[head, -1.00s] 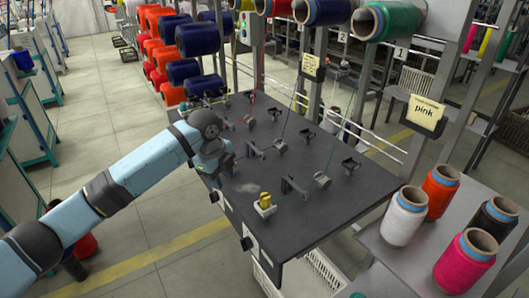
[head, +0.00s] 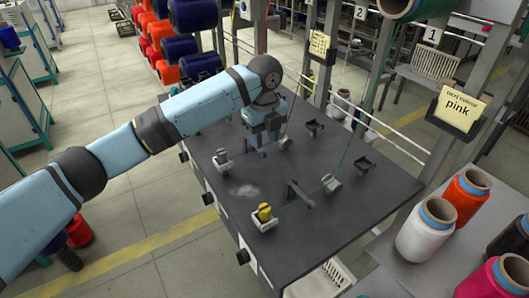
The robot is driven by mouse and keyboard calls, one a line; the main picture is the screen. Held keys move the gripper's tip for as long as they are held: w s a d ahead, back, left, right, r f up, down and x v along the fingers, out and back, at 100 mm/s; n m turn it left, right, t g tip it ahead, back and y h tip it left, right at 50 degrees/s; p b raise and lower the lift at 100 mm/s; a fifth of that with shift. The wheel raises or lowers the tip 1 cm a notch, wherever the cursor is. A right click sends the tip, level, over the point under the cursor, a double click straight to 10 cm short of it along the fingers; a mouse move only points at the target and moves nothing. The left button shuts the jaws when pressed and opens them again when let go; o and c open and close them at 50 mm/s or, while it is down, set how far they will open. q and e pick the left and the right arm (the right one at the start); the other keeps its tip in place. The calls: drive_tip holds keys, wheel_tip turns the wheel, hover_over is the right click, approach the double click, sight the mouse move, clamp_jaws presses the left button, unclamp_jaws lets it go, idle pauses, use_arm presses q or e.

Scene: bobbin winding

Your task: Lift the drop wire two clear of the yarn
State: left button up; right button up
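My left gripper (head: 262,142) points down over the dark table (head: 240,204), in the second row of fittings. Its fingertips are small and partly hidden, so I cannot tell whether they are open or shut. Drop wire two is not clearly visible; the gripper covers the place in this row where the front row has a dark bracket (head: 298,195). A grey round fitting (head: 285,143) stands just right of the gripper. A thin dark yarn rises near it. I cannot tell whether wire and yarn touch. My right gripper is not in view.
A yellow bobbin (head: 264,212) sits in a white holder at the near edge. A green yarn (head: 347,152) rises from the front row's grey fitting (head: 331,183). A black eyelet (head: 313,128) stands behind. Coloured cones, including a white one (head: 425,232), fill the right shelf.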

sight(264, 153)
use_arm(q)
wheel_tip(264, 153, down, 5)
drive_tip(key=shift+r, duration=0.1)
idle(0.3)
clamp_jaws()
